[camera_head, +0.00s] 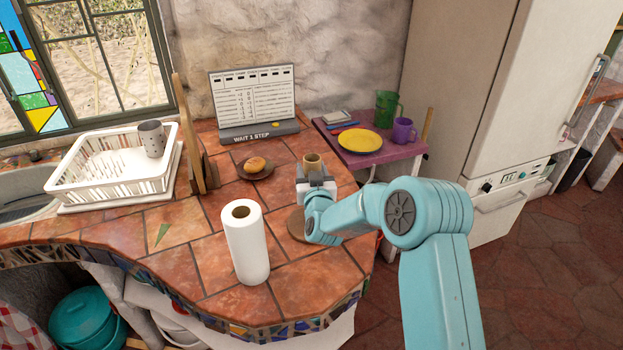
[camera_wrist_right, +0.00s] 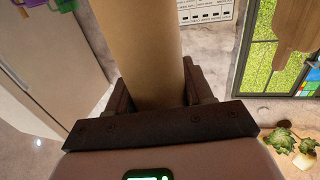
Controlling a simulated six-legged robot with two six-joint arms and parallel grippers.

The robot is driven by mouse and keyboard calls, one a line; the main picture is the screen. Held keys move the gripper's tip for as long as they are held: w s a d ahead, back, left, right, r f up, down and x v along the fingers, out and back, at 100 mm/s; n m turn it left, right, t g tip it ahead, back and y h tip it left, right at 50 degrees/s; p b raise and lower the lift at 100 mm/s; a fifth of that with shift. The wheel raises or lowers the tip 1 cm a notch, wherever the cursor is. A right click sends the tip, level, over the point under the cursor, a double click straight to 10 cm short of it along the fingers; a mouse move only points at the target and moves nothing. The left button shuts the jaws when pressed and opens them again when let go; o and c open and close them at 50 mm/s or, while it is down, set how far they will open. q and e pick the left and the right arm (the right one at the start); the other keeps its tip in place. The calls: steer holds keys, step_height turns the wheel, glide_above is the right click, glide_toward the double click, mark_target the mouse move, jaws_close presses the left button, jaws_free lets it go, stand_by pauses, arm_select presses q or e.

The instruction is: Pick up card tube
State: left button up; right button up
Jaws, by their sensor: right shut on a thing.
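The card tube (camera_head: 312,161) is a plain brown cylinder standing upright near the counter's right side; its lower part is hidden behind my gripper in the head view. My right gripper (camera_head: 315,177) is shut on it, coming from the front. In the right wrist view the card tube (camera_wrist_right: 138,45) fills the space between the two dark fingers (camera_wrist_right: 160,92). I cannot tell whether its bottom touches anything. My left gripper is not in view.
A white paper roll (camera_head: 246,245) stands front centre. A round brown board (camera_head: 297,226) lies partly under my arm. A bun on a plate (camera_head: 256,169), a dish rack (camera_head: 105,190) and a display board (camera_head: 252,105) are behind. A purple table (camera_head: 385,157) holds a yellow plate (camera_head: 360,141) and mugs.

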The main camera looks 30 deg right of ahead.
step_height(320, 180, up, 27)
steer(key=p, duration=0.1)
steer(key=shift+s+f, duration=0.1)
steer(key=shift+s, duration=0.1)
